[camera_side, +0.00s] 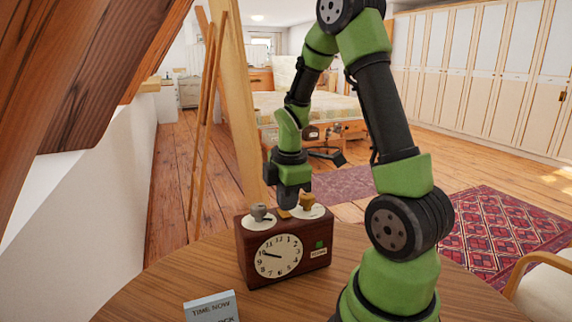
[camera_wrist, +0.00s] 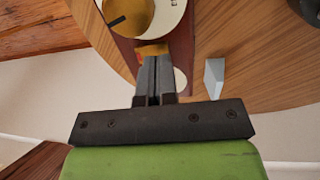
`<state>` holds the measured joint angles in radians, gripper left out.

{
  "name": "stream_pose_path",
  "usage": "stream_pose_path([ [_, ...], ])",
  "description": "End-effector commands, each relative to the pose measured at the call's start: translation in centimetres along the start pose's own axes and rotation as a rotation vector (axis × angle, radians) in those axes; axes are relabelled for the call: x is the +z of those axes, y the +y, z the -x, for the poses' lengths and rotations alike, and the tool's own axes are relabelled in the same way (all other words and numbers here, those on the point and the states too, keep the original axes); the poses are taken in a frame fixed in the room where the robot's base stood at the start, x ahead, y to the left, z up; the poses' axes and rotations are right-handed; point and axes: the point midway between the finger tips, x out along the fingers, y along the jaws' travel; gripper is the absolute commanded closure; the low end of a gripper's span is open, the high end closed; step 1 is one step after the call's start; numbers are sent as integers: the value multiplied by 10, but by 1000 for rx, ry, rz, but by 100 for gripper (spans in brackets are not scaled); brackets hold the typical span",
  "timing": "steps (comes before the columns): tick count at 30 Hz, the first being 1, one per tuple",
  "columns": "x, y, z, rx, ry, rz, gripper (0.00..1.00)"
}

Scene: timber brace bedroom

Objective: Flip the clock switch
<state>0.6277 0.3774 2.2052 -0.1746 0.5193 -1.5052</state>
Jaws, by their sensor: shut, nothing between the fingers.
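The clock (camera_side: 241,249) is a dark red-brown wooden box on the round table, with a white dial whose hands point left. On its top are a grey knob (camera_side: 259,211) and a brass knob (camera_side: 307,202), each on a white disc. A small orange-yellow switch (camera_side: 284,214) lies between them; it also shows in the wrist view (camera_wrist: 152,49). My gripper (camera_side: 291,205) points down over the clock's top, shut and empty. In the wrist view its fingertips (camera_wrist: 153,57) are right at the switch; I cannot tell whether they touch. The fingers hide part of the clock top.
A green square and a small label are on the clock's front. A white armchair (camera_side: 545,292) is at right.

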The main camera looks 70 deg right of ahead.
Motion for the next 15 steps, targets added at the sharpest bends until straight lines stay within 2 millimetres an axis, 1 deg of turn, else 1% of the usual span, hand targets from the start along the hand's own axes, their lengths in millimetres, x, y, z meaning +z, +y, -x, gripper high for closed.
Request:
stream_pose_path([
  [1,0,4,11,13,2,1,100],
  [9,0,14,72,27,3,3,100],
  [15,0,18,106,25,2,4,100],
])
